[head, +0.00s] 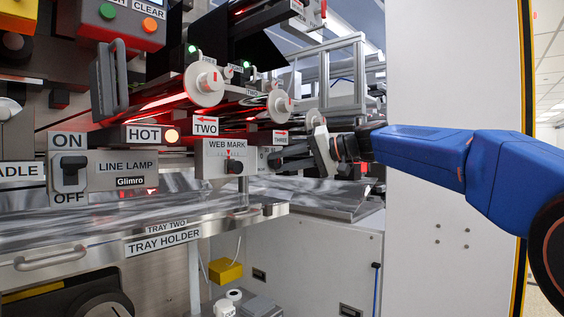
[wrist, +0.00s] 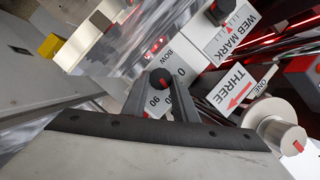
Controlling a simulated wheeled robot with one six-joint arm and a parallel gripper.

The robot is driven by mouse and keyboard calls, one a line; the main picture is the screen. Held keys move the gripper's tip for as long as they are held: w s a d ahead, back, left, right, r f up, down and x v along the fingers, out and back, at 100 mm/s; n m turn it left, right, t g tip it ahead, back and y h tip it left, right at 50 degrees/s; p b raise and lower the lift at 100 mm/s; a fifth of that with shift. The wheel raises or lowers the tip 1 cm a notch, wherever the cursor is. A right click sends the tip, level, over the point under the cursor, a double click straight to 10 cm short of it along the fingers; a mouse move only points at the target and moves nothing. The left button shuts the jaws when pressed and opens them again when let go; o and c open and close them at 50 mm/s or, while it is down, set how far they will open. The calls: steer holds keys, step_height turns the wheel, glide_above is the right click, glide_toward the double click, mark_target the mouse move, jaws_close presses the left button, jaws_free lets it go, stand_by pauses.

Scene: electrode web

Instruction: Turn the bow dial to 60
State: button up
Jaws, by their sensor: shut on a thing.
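The bow dial's round black knob (wrist: 160,78) shows in the wrist view, on a white plate marked BOW, with 0 and 90 near it. My gripper (wrist: 160,88) has one dark finger on each side of the knob and is shut on it. A small red mark seems to show on the knob, but its exact reading is too small to tell. In the head view my gripper (head: 283,158) reaches in from the right, just below the THREE label. The dial is hidden there behind the fingers.
The WEB MARK panel (head: 228,158) with its own black knob stands just left of my gripper. Pale rollers (head: 279,105) sit above it. The steel tray (head: 140,237) lies below. A white cabinet wall (head: 445,75) stands behind my blue arm.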

steer(key=shift+w+f+m+y, duration=0.1)
steer(key=shift+m+y, duration=0.2)
steer(key=shift+m, duration=0.3)
steer(key=o, duration=0.8)
steer(key=shift+d, duration=0.1)
steer(key=shift+c, duration=0.2)
steer(key=v, duration=1.7)
steer(key=shift+d, duration=0.25)
steer(key=shift+f, duration=0.2)
